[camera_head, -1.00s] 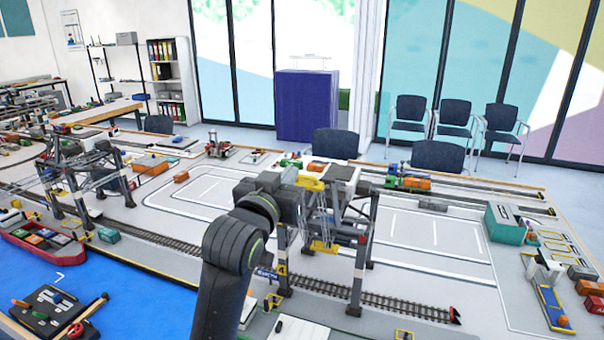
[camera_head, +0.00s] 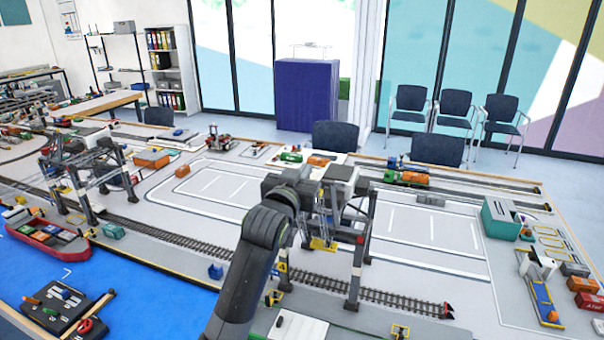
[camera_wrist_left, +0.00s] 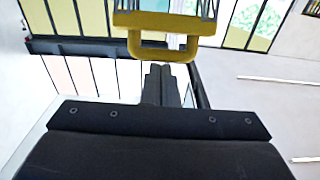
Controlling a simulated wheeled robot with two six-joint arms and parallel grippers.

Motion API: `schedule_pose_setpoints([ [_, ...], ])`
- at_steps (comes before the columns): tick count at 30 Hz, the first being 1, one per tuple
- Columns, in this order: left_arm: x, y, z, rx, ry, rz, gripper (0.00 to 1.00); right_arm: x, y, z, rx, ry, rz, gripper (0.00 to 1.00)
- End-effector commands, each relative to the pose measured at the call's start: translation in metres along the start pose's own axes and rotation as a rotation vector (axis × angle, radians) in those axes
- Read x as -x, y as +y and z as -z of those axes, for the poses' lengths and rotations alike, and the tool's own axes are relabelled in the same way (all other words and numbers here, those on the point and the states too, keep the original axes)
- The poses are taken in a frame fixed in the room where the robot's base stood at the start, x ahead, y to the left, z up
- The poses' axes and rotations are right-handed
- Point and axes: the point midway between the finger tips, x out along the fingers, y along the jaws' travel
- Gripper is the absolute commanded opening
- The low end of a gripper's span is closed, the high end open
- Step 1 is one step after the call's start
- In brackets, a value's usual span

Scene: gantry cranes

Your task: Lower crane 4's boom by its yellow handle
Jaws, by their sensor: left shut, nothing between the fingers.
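Crane 4 (camera_head: 357,262) is a dark grey gantry with a "4" sign on its left leg, standing over the rail track in the head view. My left gripper (camera_wrist_left: 160,68) is shut and empty. In the wrist view, its closed fingertips are just below the yellow handle (camera_wrist_left: 165,52), a U-shaped bar hanging from a yellow part. The bar is not between the fingers, and I cannot tell whether they touch it. In the head view, my left arm covers part of the crane, and the handle is not clearly visible. My right gripper is not in view.
Another gantry crane (camera_head: 85,180) stands on the left, near a red ship (camera_head: 45,240) on blue water. The rail track (camera_head: 400,297) runs beneath crane 4. A teal container (camera_head: 500,220) is on the right. Marked yard areas (camera_head: 425,228) are mostly clear.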

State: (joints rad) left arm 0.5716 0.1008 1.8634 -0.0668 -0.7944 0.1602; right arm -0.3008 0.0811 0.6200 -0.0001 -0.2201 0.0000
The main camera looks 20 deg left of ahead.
Motion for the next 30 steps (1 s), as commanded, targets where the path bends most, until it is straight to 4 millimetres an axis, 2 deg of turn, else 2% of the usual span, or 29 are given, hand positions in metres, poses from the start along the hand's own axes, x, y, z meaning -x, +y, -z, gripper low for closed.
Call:
schedule_pose_setpoints([
  [6, 0.010, 0.000, -0.011, 0.001, 0.000, -0.001, 0.00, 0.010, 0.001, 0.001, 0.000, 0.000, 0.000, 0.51],
  [20, 0.013, 0.000, -0.015, -0.001, 0.002, 0.000, 0.00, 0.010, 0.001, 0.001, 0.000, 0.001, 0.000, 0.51],
  [26, 0.013, 0.000, -0.020, -0.001, 0.028, 0.000, 0.00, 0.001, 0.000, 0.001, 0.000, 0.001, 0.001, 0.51],
  [30, 0.013, 0.000, -0.027, -0.003, 0.082, 0.001, 0.00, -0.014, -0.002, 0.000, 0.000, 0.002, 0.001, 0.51],
])
